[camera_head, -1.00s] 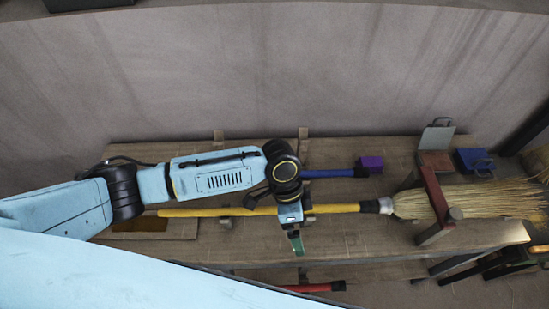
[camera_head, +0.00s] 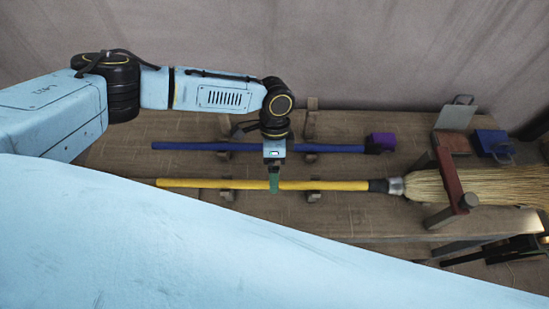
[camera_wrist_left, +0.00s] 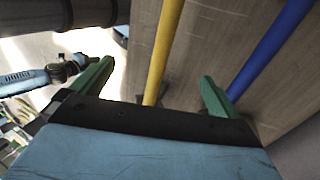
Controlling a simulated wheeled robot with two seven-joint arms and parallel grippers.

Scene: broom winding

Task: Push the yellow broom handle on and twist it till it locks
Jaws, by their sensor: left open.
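The yellow broom handle (camera_head: 220,183) lies level across wooden rests on the bench. Its right end meets the dark and silver collar (camera_head: 388,186) of the straw broom head (camera_head: 430,186); I cannot tell whether it is locked. My left gripper (camera_head: 274,183) points down over the middle of the handle, with its green fingers open. In the left wrist view the handle (camera_wrist_left: 165,45) runs between the spread fingers (camera_wrist_left: 156,75), with no grip on it.
A red and grey clamp frame (camera_head: 447,175) stands over the broom head. A blue handle (camera_head: 190,146) with a purple block (camera_head: 382,141) lies parallel behind the yellow one. A brown block (camera_head: 452,143) and a blue box (camera_head: 492,142) stand at the back right.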

